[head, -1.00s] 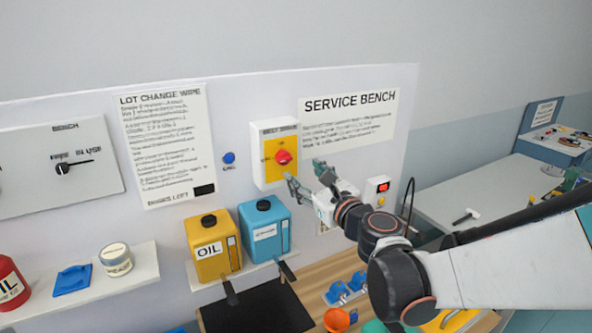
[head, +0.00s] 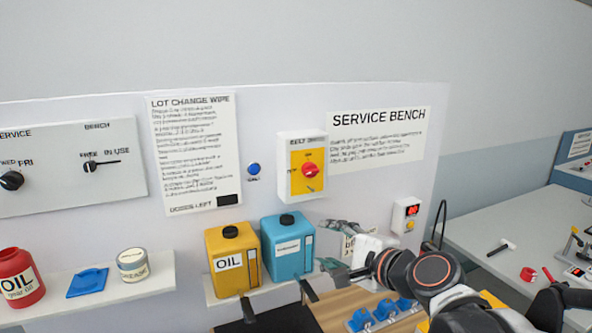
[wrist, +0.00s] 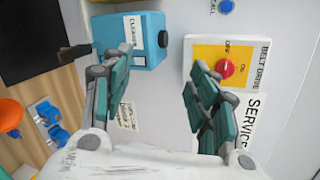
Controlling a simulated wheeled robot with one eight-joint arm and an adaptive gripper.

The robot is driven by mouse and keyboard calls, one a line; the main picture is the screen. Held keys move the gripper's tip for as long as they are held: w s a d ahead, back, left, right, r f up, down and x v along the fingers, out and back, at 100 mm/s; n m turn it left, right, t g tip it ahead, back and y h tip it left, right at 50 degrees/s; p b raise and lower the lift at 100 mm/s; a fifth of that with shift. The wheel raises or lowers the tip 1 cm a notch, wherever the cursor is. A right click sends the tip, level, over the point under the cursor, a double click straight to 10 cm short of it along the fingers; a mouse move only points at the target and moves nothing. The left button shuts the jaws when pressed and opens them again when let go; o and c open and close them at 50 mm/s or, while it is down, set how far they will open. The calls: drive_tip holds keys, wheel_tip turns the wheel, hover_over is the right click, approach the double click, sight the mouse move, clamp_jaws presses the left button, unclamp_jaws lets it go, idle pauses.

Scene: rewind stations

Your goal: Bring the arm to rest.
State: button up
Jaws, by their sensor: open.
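My gripper (head: 332,246) is open and empty in the head view, in front of the panel, below the belt drive switch box and just right of the blue jug. In the wrist view my gripper (wrist: 165,85) shows two green-padded fingers spread apart with nothing between them. The belt drive box (head: 303,165) has a red knob (head: 309,170) on a yellow plate; the knob also shows in the wrist view (wrist: 226,68), beyond the right finger. The fingers appear clear of the knob. My arm reaches in from the lower right.
A yellow oil jug (head: 232,260) and a blue jug (head: 288,245) stand on a ledge left of my gripper. Blue clips (head: 372,315) lie on the wooden bench below. Open space lies above the arm.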

drive_tip(key=s+d+f+n+g+h+b, duration=0.2)
drive_tip(key=s+d+f+n+h+b, duration=0.1)
drive_tip(key=s+d+f+n, duration=0.3)
drive_tip(key=s+d+f+n+g+h+b, duration=0.3)
drive_tip(key=s+d+f+n+b, duration=0.3)
drive_tip(key=s+f+n, duration=0.3)
drive_tip(key=s+f+h, duration=0.1)
drive_tip(key=s+f, duration=0.2)
drive_tip(key=shift+f+n, duration=0.4)
